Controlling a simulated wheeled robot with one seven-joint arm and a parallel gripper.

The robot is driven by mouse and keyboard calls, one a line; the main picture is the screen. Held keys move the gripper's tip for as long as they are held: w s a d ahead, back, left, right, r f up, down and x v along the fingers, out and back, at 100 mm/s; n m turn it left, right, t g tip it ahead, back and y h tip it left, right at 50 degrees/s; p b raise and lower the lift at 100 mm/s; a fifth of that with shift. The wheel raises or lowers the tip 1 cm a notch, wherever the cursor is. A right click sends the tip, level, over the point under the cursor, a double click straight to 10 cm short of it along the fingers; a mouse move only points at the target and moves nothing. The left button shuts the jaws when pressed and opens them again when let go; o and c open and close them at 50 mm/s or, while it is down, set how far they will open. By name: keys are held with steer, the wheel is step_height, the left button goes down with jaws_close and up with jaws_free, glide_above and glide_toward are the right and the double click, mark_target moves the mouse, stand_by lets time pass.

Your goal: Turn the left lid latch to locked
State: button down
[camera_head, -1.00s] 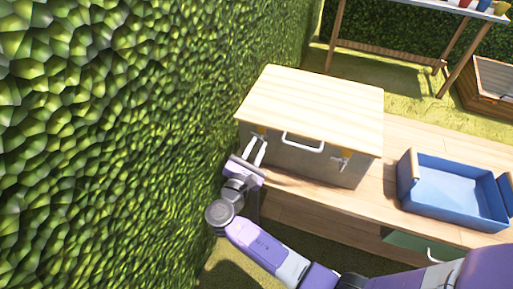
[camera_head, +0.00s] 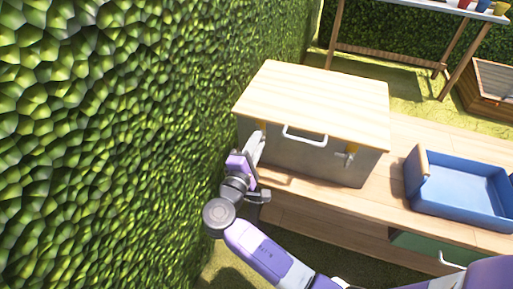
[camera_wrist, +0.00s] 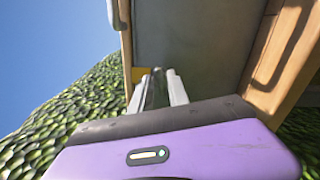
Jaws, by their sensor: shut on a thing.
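A grey box (camera_head: 310,163) with a pale wooden lid (camera_head: 315,100) stands on a wooden bench, its lid down. My gripper (camera_head: 258,144) is at the left end of its front face. In the wrist view my two pale fingers are shut on the left latch (camera_wrist: 157,90), a grey piece between them beside a yellow bracket (camera_wrist: 137,75). The fingers hide most of the left latch in the head view, so its exact angle is hard to tell. The right latch (camera_head: 344,157) shows as a metal piece under its yellow bracket (camera_head: 351,148).
A white lid handle (camera_head: 304,135) sits between the latches. A leafy hedge (camera_head: 120,140) rises close on the left of my gripper. A blue tray (camera_head: 465,200) stands to the right on the bench (camera_head: 385,203). Bare bench lies between box and tray.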

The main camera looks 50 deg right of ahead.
steer(key=shift+f+m+b, duration=0.1)
steer(key=shift+m+b, duration=1)
steer(key=shift+m, duration=0.4)
steer(key=shift+d, duration=0.1)
steer(key=c, duration=1.3)
jaws_free()
steer(key=v, duration=0.8)
